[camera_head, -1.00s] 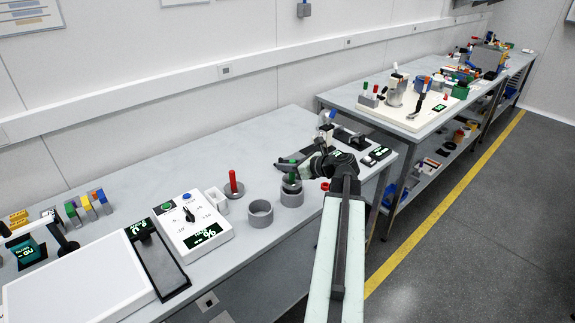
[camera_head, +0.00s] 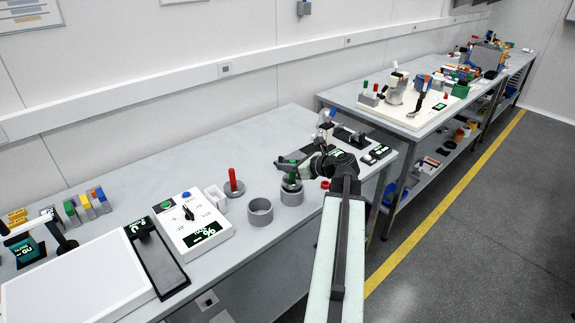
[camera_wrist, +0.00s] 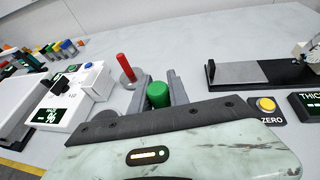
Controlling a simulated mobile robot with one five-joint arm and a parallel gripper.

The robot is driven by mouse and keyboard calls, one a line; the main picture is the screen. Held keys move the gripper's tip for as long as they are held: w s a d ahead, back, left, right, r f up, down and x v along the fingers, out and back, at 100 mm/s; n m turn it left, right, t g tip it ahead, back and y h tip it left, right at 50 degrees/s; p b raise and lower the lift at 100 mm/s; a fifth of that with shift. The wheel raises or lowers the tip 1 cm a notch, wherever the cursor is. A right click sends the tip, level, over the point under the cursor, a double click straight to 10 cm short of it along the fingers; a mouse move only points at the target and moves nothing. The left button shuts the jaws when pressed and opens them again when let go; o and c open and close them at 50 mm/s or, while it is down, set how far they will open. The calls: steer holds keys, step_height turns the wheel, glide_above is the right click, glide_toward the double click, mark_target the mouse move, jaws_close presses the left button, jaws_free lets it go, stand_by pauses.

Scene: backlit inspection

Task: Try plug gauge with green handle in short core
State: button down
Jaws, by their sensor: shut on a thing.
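My gripper (camera_head: 287,166) is shut on the green handle of the plug gauge (camera_head: 293,178). In the wrist view the green handle (camera_wrist: 158,95) stands between the two grey fingers. In the head view the gauge is upright at the mouth of a grey ring-shaped core (camera_head: 292,198). How far it sits inside that core is hidden by its own rim and my gripper. A second grey, hollow core (camera_head: 260,213) stands to the left, empty. I cannot tell for certain from these views which core is shorter.
A red-handled gauge (camera_head: 232,182) stands on a grey disc to the left, beside a small white holder (camera_head: 216,199). A white control box (camera_head: 194,226) is farther left. A black-based measuring device (camera_head: 350,138) and displays lie to the right. The bench's front edge is close.

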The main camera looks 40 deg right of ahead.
steer(key=shift+f+b, duration=0.75)
steer(key=shift+b, duration=0.05)
stand_by(0.4)
stand_by(0.7)
steer(key=shift+r+p, duration=1.95)
